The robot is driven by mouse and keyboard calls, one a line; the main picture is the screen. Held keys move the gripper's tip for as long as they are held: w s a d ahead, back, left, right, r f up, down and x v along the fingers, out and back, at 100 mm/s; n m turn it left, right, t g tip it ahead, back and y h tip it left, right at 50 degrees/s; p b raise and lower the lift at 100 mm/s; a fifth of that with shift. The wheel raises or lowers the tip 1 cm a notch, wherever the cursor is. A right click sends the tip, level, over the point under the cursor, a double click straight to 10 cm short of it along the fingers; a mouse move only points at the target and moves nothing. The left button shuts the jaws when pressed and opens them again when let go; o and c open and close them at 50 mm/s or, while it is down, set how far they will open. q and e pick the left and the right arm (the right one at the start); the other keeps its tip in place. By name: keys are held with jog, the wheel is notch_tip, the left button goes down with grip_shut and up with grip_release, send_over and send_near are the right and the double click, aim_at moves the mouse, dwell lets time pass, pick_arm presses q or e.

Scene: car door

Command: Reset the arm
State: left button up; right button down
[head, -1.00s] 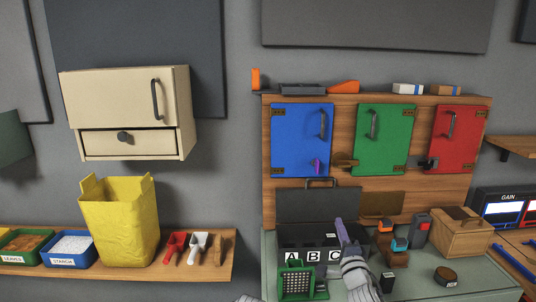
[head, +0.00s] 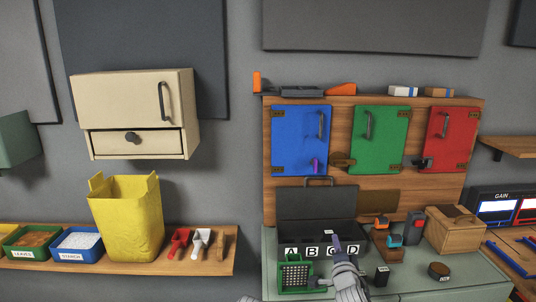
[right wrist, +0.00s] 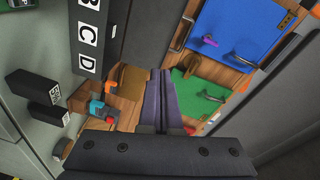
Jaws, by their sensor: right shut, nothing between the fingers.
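My right gripper (head: 335,240) comes up from the bottom of the head view. Its dark fingers are shut and empty, in front of the black case (head: 318,204) with the letters A, B, C and D. In the right wrist view the two fingers (right wrist: 158,85) lie together with nothing between them, and the lettered case (right wrist: 88,35) is to their left. The fingers look apart from everything around them, though depth is hard to judge. My left gripper does not show; only a pale bit at the bottom edge of the head view may be my left arm.
A wooden panel carries blue (head: 300,140), green (head: 379,140) and red (head: 451,139) doors, all closed. A yellow bag (head: 127,220) stands on the left shelf below a beige cabinet (head: 140,105).

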jog(key=s+a+f+n+g+p, duration=0.4)
jog(key=s+a+f+n+g, duration=0.5)
jog(key=f, duration=0.3)
jog(key=s+a+f+n+g+p, duration=0.1)
jog(key=s+n+g, duration=0.3)
jog(key=s, duration=0.4)
jog(key=s+a+f+n+g+p, duration=0.1)
jog(key=s+a+n+g, duration=0.3)
jog(key=s+n, duration=0.2)
jog(key=shift+s+n, duration=0.3)
jog(key=shift+s, duration=0.65)
